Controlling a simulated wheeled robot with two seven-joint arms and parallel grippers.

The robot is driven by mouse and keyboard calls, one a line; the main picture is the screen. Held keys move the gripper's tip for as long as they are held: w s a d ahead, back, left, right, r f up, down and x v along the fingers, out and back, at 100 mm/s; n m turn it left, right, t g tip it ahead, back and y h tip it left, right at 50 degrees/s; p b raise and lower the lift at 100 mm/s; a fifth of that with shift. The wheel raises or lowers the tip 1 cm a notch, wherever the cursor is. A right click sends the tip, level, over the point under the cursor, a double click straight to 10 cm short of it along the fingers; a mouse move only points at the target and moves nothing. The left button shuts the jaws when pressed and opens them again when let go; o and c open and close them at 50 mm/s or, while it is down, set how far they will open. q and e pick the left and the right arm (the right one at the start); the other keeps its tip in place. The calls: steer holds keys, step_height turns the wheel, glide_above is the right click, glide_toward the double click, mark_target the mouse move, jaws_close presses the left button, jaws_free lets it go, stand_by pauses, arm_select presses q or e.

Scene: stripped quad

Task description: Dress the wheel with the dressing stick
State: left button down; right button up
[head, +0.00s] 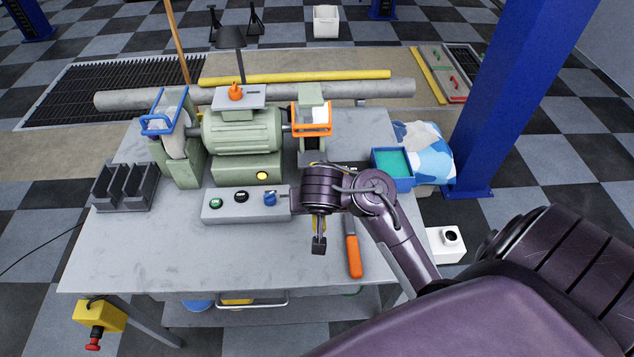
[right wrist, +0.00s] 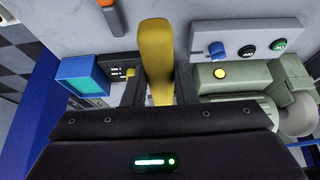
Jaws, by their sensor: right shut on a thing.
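The bench grinder (head: 240,132) stands on the table, with a pale wheel (head: 173,140) behind a blue-framed shield at left. My right gripper (right wrist: 158,88) is shut on a yellow stick-like handle (right wrist: 155,55), seemingly the dressing stick. In the head view the gripper is in front of the grinder's right side, by the switch panel's right end. My left gripper is out of view.
The switch panel (head: 243,205) has green, black and blue controls. An orange-handled tool (head: 352,252) lies at right on the table. A dark slotted holder (head: 124,188) is at left. The front-left tabletop is clear.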

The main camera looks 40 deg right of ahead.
steer(key=shift+w+a+f, duration=0.1)
steer(key=shift+a, duration=0.1)
steer(key=shift+w+d, duration=0.1)
steer(key=w+d, duration=0.1)
steer(key=w+d+f+b, duration=0.1)
steer(key=w, duration=0.1)
steer(key=w+d+f+b, duration=0.1)
steer(key=w, duration=0.1)
steer(key=shift+w+d+f, duration=0.1)
steer(key=shift+d+f, duration=0.05)
steer(key=shift+w+d+f, duration=0.1)
steer(key=shift+w+d, duration=0.4)
steer(key=shift+w, duration=0.35)
steer(key=shift+w+d, duration=0.35)
steer(key=shift+w, duration=0.25)
steer(key=shift+s, duration=0.1)
stand_by(0.7)
steer(key=shift+p, duration=0.45)
stand_by(0.8)
steer(key=shift+p, duration=0.6)
stand_by(0.9)
